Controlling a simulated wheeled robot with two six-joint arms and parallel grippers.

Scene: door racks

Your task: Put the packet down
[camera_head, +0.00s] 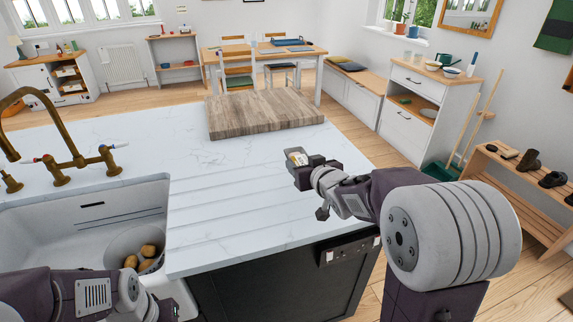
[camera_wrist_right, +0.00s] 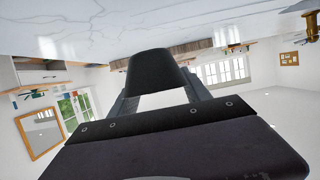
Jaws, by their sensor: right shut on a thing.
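My right gripper (camera_head: 302,162) is over the white marble worktop (camera_head: 225,180), in front of the wooden board. In the right wrist view, a dark shape that looks like the packet (camera_wrist_right: 155,72) sits between the two fingers (camera_wrist_right: 160,98), with the worktop close by at the top of the picture. I cannot tell whether the packet touches the worktop.
A thick wooden board (camera_head: 262,113) lies on the far part of the worktop. A sink (camera_head: 85,225) with a brass tap (camera_head: 65,160) and a pot of potatoes (camera_head: 135,245) is at the left. The marble around the gripper is clear; the worktop's right edge is near.

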